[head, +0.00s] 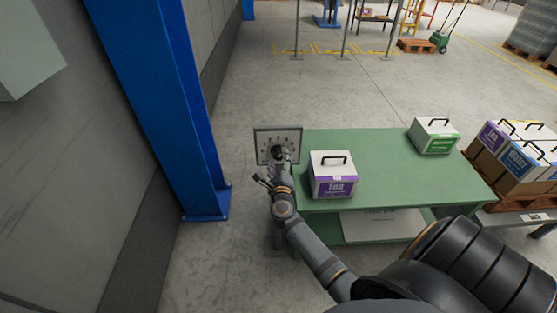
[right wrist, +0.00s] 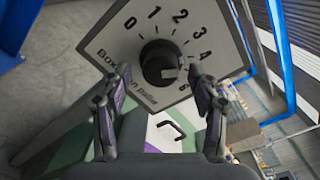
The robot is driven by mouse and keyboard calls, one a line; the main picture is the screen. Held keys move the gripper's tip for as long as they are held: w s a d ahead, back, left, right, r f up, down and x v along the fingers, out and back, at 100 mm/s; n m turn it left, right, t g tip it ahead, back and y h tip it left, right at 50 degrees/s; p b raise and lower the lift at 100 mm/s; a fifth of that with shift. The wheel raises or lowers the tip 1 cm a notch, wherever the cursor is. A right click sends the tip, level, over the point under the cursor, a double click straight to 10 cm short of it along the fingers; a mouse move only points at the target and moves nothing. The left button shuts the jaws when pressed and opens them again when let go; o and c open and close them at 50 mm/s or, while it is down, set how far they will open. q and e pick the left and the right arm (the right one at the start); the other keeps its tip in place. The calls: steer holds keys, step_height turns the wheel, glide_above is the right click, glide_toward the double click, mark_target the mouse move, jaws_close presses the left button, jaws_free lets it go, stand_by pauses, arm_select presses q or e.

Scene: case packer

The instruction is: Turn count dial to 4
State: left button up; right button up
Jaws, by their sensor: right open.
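The count dial is a black round knob (right wrist: 158,60) on a light square panel (right wrist: 112,45) with printed numbers. In the right wrist view 0 to 4 read clearly around it; the part past 4 is partly covered by a finger. A pale mark shows on the knob's lower right, but I cannot tell which number it points to. In the head view the panel (head: 263,134) stands at the green table's left end. My right gripper (right wrist: 159,76) is open, its fingers on either side of the knob; contact cannot be told. My left gripper is not in view.
A white and purple box (head: 332,185) with a handle stands on the green table (head: 385,165), right of the panel. A green and white box (head: 433,136) stands farther right. Packed boxes sit on a pallet (head: 490,172). A blue post (head: 165,100) rises at the left.

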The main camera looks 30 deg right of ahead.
steer(key=v, duration=1.1)
steer(key=shift+s, duration=0.2)
steer(key=s+a+f+n+g+y, duration=0.1)
steer(key=s+a+f+n+y, duration=0.15)
steer(key=f+n, duration=0.5)
steer(key=s+a+f+n+g+y, duration=0.1)
steer(key=s+a+f+n+y, duration=0.3)
steer(key=f, duration=0.7)
steer(key=s+a+f+n+g+y, duration=0.1)
steer(key=f+n+g+y, duration=0.1)
steer(key=f+n, duration=0.65)
steer(key=s+f+n+g, duration=0.4)
steer(key=s+f+n, duration=0.1)
steer(key=s+f, duration=0.65)
steer(key=s+d+f+n+g, duration=0.2)
steer(key=s+f+n+g, duration=0.1)
steer(key=s, duration=0.6)
steer(key=s+d+f+n+g, duration=0.3)
steer(key=s+f+n, duration=0.1)
steer(key=s, duration=0.6)
steer(key=shift+d+f, duration=0.2)
steer(key=shift+f, duration=0.65)
